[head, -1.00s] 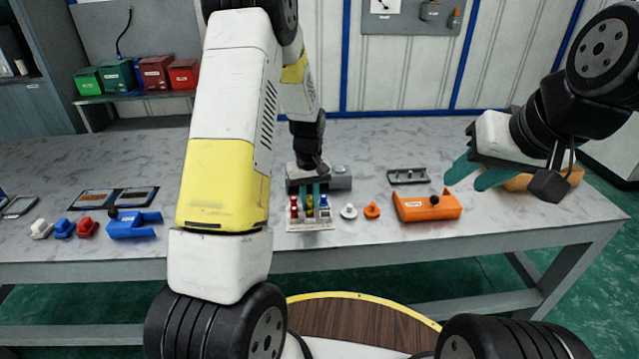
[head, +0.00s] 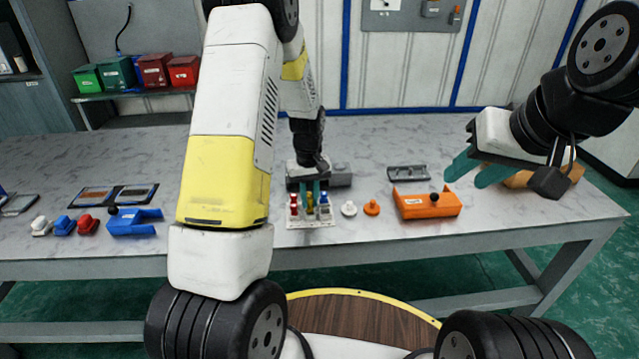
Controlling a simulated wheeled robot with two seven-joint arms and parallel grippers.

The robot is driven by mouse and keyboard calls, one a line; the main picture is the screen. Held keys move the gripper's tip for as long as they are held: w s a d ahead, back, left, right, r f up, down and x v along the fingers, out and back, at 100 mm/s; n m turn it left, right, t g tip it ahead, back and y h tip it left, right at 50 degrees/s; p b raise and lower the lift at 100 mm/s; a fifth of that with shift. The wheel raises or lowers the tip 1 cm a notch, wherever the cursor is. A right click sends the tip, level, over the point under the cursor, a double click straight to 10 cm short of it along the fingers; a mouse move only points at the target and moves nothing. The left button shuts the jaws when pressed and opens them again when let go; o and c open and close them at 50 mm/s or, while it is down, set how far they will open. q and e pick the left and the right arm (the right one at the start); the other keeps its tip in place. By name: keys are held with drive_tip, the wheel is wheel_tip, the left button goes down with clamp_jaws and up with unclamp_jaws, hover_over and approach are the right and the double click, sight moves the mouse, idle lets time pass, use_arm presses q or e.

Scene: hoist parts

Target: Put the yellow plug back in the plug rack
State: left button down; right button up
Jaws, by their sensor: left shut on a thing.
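The plug rack (head: 322,224) is a pale block near the front edge of the table, with a red plug (head: 294,205) at its left and a blue plug (head: 325,205) at its right. The yellow plug (head: 309,208) is between them, at the rack. My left gripper (head: 312,190) reaches down from above and is shut on the yellow plug. Its fingers partly cover the plug, so I cannot tell how deep the plug sits. My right gripper (head: 478,171) is open and empty over the right part of the table.
A white plug (head: 349,209) and an orange plug (head: 372,208) stand right of the rack. An orange block (head: 428,205) lies further right, a dark holder (head: 408,173) behind it. A blue bracket (head: 135,222) and small coloured parts lie left, beyond my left arm.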

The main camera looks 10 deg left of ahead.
use_arm(q)
drive_tip(key=shift+f, duration=0.95)
idle(1.4)
drive_tip(key=c, duration=1.3)
unclamp_jaws()
drive_tip(key=shift+o, duration=0.2)
drive_tip(key=shift+r, duration=3.5)
